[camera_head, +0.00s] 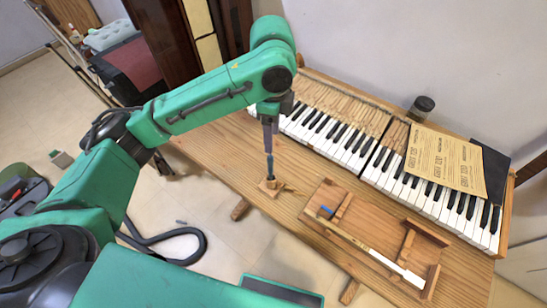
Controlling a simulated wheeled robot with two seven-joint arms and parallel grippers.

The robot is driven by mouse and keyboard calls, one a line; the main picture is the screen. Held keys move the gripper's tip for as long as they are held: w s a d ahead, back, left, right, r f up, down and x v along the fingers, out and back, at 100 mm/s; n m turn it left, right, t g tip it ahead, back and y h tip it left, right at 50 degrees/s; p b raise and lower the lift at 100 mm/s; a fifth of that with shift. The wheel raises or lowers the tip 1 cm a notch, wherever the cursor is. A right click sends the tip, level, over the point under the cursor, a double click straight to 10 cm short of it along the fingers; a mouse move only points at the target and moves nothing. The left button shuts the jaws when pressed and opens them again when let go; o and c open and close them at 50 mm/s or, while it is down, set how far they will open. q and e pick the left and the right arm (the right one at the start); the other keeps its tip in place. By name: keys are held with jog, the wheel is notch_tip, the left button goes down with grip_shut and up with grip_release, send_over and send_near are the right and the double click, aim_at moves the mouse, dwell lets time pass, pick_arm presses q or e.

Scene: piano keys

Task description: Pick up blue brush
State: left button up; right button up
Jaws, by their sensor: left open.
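My left gripper (268,142) points straight down above the near edge of the wooden table, its jaws open. A small blue piece (326,210) also lies at the left end of the wooden tray. My right gripper is not in view.
A wooden tray (432,282) with a long piano key (375,255) lies to the right. The keyboard (350,152) runs behind, with a yellow paper sheet (445,160) and a dark jar (420,108). A black hose (180,250) lies on the floor.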

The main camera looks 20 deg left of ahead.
aim_at(270, 165)
pick_arm(q)
jog(key=f, duration=0.3)
jog(key=s+f, duration=0.1)
jog(key=f, duration=0.1)
jog(key=shift+s+f+p, duration=0.15)
jog(key=shift+f+p, duration=0.2)
jog(key=shift+f, duration=0.05)
notch_tip(270, 165, down, 6)
jog(key=shift+r+p, duration=0.25)
jog(key=shift+p, duration=0.35)
jog(key=shift+s+f, duration=0.1)
jog(key=shift+f, duration=0.2)
grip_shut()
pick_arm(e)
jog(key=shift+s+d+r, duration=0.2)
jog(key=shift+s+r, duration=0.25)
jog(key=shift+s+d+r, duration=0.15)
jog(key=shift+s+r, duration=0.25)
jog(key=shift+r, duration=0.05)
